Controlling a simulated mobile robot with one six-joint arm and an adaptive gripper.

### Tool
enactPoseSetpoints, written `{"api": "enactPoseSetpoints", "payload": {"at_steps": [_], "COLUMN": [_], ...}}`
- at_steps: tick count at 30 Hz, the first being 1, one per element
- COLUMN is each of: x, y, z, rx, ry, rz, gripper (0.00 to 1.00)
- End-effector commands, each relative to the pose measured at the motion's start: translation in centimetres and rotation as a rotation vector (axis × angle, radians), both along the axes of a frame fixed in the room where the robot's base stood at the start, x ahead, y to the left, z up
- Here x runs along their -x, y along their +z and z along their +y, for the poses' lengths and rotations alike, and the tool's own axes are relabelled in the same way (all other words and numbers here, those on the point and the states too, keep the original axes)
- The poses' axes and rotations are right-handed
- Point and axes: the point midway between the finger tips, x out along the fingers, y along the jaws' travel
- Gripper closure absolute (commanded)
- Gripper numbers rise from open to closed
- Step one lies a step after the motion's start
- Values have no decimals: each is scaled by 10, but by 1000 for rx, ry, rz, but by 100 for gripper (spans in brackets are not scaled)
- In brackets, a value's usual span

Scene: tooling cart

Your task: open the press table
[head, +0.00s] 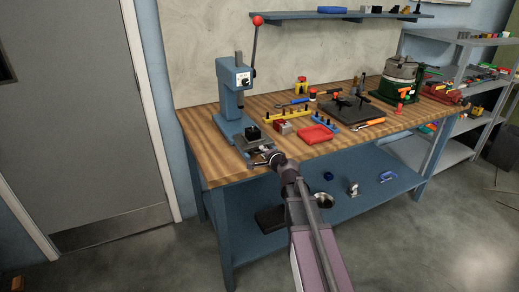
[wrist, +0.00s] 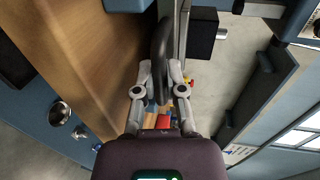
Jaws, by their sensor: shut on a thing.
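The blue bench press (head: 229,92) stands upright at the left end of the wooden workbench, with a red-knobbed lever at its top. Its grey table (head: 253,143) sits low at the front, with a black block (head: 253,132) on it. My gripper (head: 268,157) is at the front of this table, near the bench edge. In the wrist view my gripper (wrist: 161,92) has its two fingers on either side of a dark curved handle (wrist: 161,60) and is shut on it. The far end of the handle and its joint to the table are partly hidden.
A red tray (head: 315,134), a yellow rack (head: 287,118) and a dark plate (head: 350,109) lie right of the press. The blue lower shelf (head: 300,219) holds several small items. A grey door (head: 75,110) is at the left; the floor before the bench looks clear.

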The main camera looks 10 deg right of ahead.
Motion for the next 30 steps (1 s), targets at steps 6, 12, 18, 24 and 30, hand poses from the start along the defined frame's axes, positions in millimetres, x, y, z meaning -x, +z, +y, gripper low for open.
{"api": "enactPoseSetpoints", "payload": {"at_steps": [6,12,18,24,30], "x": [7,6,6,6,6], "y": [0,0,0,0,0], "z": [-3,-3,-3,-3,-3], "rx": [-2,-2,-1,-1,-1], "ry": [0,0,0,0,0], "rz": [-1,-1,-1,-1,-1], "gripper": [100,100,50,50,50]}}
